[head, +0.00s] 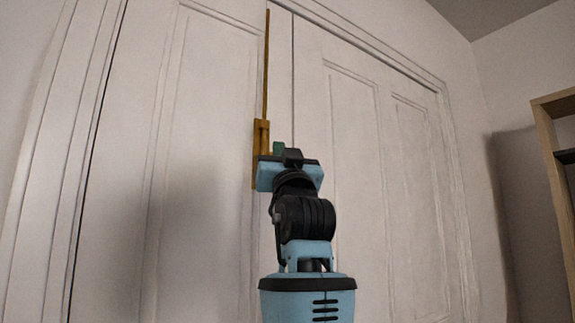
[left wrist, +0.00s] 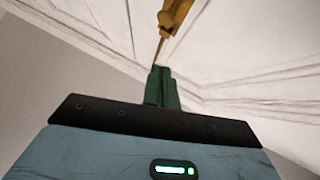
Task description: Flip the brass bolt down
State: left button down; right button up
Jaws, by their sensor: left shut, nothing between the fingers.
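The brass bolt (head: 261,135) is a long thin upright rod with a wider plate and housing at its lower end, mounted on the white double door near the middle seam. In the left wrist view, its brass housing (left wrist: 174,16) shows at the top, with the thin rod running down toward the fingertips. My left gripper (head: 278,148) is at the lower end of the bolt, just right of the plate, and hides part of it. Its green fingers (left wrist: 161,74) are shut with nothing between them. I cannot tell whether they touch the bolt. My right gripper is not in view.
The white panelled door (head: 350,150) fills most of the head view, within a moulded frame. A wooden shelf (head: 553,150) stands at the right edge. The space in front of the right door panel looks clear.

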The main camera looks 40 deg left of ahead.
pick_arm(q)
jog(key=v, duration=0.3)
jog(key=shift+s+d+f, duration=0.1)
jog(key=shift+d+f, duration=0.1)
jog(key=shift+d, duration=0.2)
jog(key=shift+d, duration=0.1)
